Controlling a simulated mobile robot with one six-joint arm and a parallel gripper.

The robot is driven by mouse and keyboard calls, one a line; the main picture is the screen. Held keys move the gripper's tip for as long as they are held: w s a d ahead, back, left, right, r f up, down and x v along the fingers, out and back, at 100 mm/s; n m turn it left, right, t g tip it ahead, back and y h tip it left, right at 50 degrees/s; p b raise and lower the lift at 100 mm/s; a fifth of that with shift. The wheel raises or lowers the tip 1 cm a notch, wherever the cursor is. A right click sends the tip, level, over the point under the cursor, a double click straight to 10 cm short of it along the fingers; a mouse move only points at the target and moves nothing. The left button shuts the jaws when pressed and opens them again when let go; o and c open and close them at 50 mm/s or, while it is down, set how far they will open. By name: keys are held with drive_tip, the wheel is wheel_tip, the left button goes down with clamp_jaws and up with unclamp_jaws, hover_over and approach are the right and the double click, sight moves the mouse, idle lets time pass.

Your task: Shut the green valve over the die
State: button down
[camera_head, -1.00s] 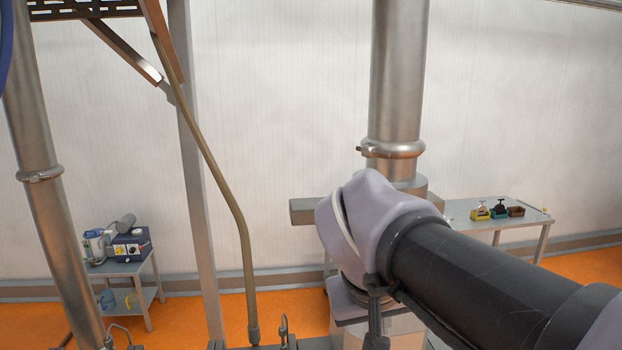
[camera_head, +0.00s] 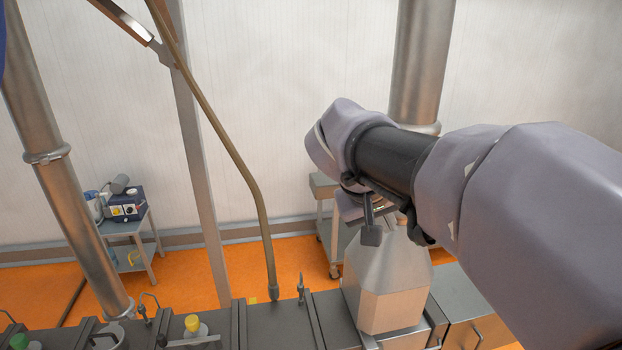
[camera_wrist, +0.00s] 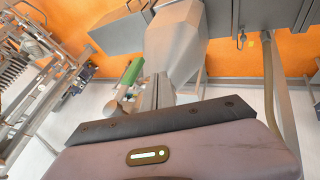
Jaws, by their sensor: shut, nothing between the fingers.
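My gripper shows in the wrist view as a grey piece (camera_wrist: 157,90) in front of the dark mounting plate; its fingers are shut and empty. In the head view, a dark paddle-like piece (camera_head: 370,236) hangs below my wrist, left of my arm, in front of the steel hopper. A green bar (camera_wrist: 133,71) shows in the wrist view just left of my gripper's tip, partly amid small parts; I cannot tell whether it is the valve's handle. A green cap (camera_head: 19,341) shows at the bottom left of the head view. I cannot make out the die.
The steel hopper (camera_head: 390,285) stands on the machine under my wrist; it also shows in the wrist view (camera_wrist: 175,40). A yellow-capped part (camera_head: 192,324) sits along the machine top. A bent pipe (camera_head: 245,180) and steel columns rise at left. A trolley (camera_head: 135,225) stands behind.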

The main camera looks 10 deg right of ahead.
drive_tip(key=w+d+f+p, duration=0.1)
drive_tip(key=w+d+f, duration=0.1)
drive_tip(key=d+f, duration=0.2)
drive_tip(key=shift+w+d, duration=0.15)
drive_tip(key=shift+d, duration=1)
drive_tip(key=shift+f, duration=0.1)
